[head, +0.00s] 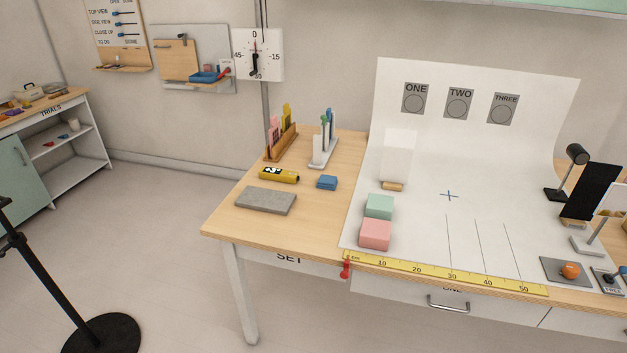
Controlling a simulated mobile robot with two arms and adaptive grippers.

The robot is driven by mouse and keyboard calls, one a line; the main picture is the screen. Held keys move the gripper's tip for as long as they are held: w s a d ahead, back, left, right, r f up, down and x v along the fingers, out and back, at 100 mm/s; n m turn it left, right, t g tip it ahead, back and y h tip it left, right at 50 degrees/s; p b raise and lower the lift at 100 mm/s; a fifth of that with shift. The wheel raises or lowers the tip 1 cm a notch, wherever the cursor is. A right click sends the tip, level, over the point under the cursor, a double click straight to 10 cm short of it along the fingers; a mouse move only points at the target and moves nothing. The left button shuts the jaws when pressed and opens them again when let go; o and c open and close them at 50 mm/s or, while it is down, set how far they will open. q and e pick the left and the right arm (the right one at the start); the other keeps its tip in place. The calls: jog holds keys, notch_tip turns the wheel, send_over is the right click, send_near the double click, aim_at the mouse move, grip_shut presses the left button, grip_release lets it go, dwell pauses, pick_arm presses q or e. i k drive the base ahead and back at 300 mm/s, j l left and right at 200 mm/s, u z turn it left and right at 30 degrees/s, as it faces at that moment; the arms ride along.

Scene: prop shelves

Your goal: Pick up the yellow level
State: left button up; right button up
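A short yellow bar with black markings, which looks like the yellow level (278,175), lies on the left part of the wooden table (225,220). It lies behind a grey flat block (266,200) and to the left of a small blue block (327,182). Nothing covers it. Neither of my grippers shows in the head view.
Two upright holders, one wooden (281,143) and one white (322,153), stand behind the level. A white curved backdrop (420,215) with green and pink blocks is to the right. A yellow ruler (450,275) runs along the front edge. A black stand (100,335) is at lower left.

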aim_at(265, 172)
jog(key=i+j+z, duration=0.15)
jog(key=z, duration=0.2)
jog(key=i+j+z, duration=0.1)
jog(key=j+z, duration=0.25)
jog(key=i+j+z, duration=0.1)
jog(key=j+z, duration=0.65)
